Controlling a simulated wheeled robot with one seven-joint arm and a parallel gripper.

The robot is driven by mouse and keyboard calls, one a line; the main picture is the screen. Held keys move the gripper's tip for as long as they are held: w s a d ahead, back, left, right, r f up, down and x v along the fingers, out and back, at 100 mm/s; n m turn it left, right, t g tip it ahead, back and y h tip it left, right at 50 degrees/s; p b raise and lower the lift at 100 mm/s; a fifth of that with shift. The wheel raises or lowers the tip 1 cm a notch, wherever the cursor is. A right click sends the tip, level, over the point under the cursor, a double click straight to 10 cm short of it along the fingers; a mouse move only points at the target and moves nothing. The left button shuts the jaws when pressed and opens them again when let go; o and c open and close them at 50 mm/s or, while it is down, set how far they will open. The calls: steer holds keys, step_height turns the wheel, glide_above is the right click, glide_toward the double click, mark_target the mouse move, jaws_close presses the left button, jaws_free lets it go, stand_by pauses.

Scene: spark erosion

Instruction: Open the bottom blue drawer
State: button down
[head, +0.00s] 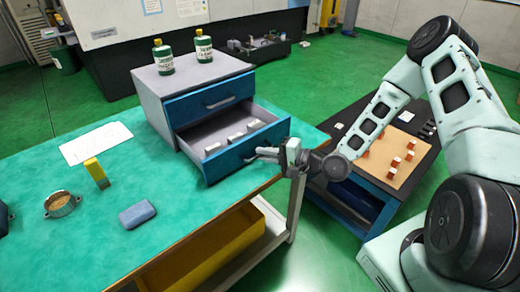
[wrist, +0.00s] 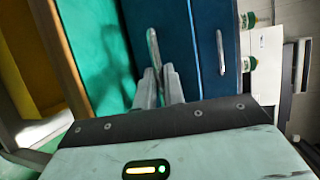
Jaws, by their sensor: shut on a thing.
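The bottom blue drawer (head: 222,163) of the grey cabinet (head: 160,108) stands open, and several pale blocks (head: 232,137) lie inside it. My gripper (head: 258,154) is at the front of this drawer, reaching in from the right. In the wrist view its two fingers (wrist: 158,74) are closed around the drawer's metal handle (wrist: 153,46). The top blue drawer (head: 208,100) is shut above it; its handle also shows in the wrist view (wrist: 220,52). The inside of the open drawer is not visible in the wrist view.
Two green bottles (head: 204,47) stand on the cabinet. A grey-blue block (head: 137,215), a yellow object (head: 96,172), a round metal dish (head: 61,204) and a white sheet (head: 95,143) lie on the green worktop (head: 95,240). A cart with a tan board (head: 382,172) stands right.

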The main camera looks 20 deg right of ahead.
steer(key=shift+s, duration=0.1)
steer(key=c, duration=1.5)
jaws_free()
steer(key=shift+d, duration=0.1)
steer(key=b+v, duration=0.1)
steer(key=v, duration=1.6)
steer(key=shift+s+d+r, duration=0.1)
steer(key=shift+s, duration=0.05)
